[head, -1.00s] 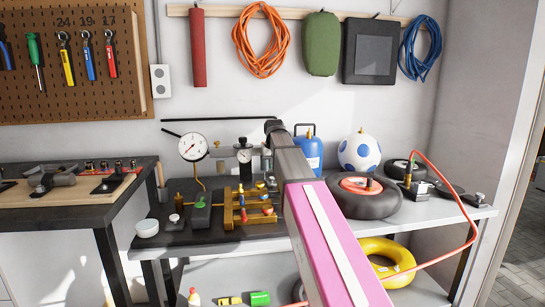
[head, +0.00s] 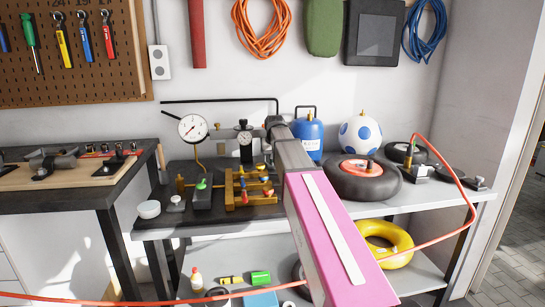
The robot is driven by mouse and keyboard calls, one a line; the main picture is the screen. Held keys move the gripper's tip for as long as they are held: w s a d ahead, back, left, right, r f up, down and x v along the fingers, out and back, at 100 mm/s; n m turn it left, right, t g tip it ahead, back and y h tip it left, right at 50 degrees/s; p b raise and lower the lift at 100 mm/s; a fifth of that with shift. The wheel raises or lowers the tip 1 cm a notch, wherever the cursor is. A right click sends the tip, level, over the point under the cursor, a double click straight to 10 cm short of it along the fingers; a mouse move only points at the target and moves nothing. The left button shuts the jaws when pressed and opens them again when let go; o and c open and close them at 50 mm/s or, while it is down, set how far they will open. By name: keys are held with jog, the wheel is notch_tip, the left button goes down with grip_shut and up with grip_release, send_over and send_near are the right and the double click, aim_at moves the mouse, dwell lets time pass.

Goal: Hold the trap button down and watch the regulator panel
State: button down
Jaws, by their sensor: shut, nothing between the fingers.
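A grey box with a green button (head: 202,185) stands at the front left of the bench mat; I cannot tell if the button is pressed. A small silver knob (head: 176,202) sits left of it. To the right is a brass and wooden valve panel (head: 238,187) with coloured handles. A round white dial gauge (head: 193,128) stands behind, and a smaller gauge (head: 244,138) on a dark block stands right of it. My pink and grey arm reaches in from the lower right. My gripper (head: 267,152) is at its far end beside the panel, shut and empty, its fingertips mostly hidden by the arm.
A blue gas bottle (head: 308,138), a spotted ball (head: 360,133) and a black tyre (head: 363,182) stand right of the arm. A red hose (head: 463,190) hangs off the right side. A white bowl (head: 149,209) is at the left front. A yellow ring (head: 388,245) lies on the lower shelf.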

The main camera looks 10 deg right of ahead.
jog(key=shift+s+f, duration=0.1)
jog(key=shift+f, duration=0.4)
dwell(1.2)
dwell(0.6)
jog(key=shift+r, duration=0.25)
jog(key=w+v, duration=0.1)
jog(key=v, duration=1.3)
jog(key=shift+r, duration=0.15)
